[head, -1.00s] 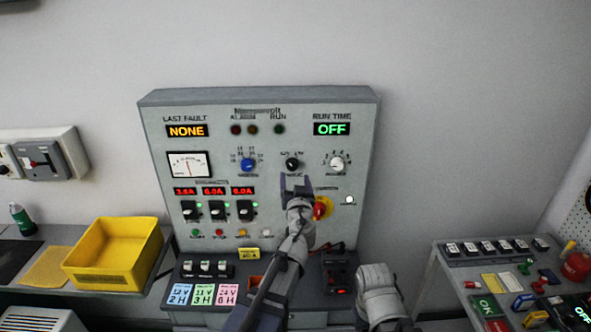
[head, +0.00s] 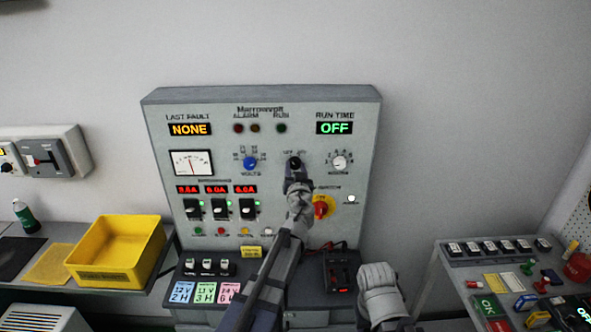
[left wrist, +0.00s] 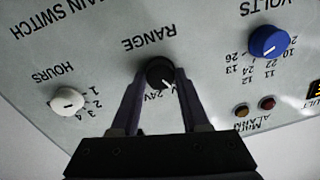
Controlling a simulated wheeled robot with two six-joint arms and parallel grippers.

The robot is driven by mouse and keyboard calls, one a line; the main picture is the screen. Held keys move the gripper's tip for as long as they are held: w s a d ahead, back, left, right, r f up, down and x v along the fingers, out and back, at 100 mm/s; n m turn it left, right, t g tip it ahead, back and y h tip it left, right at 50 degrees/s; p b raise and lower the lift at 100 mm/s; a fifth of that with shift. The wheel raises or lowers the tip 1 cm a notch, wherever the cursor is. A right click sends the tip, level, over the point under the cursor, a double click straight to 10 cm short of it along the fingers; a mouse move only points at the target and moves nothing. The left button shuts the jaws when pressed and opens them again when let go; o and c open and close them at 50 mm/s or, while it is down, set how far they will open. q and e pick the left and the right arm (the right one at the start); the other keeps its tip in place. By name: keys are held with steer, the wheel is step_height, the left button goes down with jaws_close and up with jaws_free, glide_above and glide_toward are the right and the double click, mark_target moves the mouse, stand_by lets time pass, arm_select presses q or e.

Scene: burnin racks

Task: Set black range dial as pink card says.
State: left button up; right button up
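The black range dial (head: 295,162) is on the grey panel, between the blue volts dial and the white hours dial. In the left wrist view the dial (left wrist: 159,72) appears upside down, its white mark towards the lower right, near a "24V" label partly covered by a finger. My left gripper (head: 297,180) is at the dial. In the wrist view its fingers (left wrist: 161,78) stand on either side of the dial; firm contact cannot be made out. The pink card (head: 229,292) lies at the panel's foot, partly behind my left arm; its small print shows a V line and an H line, hard to read.
The blue volts dial (head: 250,163) and white hours dial (head: 339,162) flank the range dial. A red and yellow main switch (head: 322,208) sits below right. Blue (head: 181,292) and green (head: 205,292) cards lie beside the pink one. A yellow bin (head: 118,243) stands left.

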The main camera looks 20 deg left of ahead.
arm_select(q)
jaws_close()
steer(key=shift+m, duration=0.3)
steer(key=m, duration=0.5)
steer(key=shift+m+b, duration=0.3)
steer(key=shift+b, duration=0.1)
steer(key=m, duration=0.6)
steer(key=shift+t, duration=0.3)
steer(key=o, duration=0.6)
jaws_free()
steer(key=shift+s, duration=0.1)
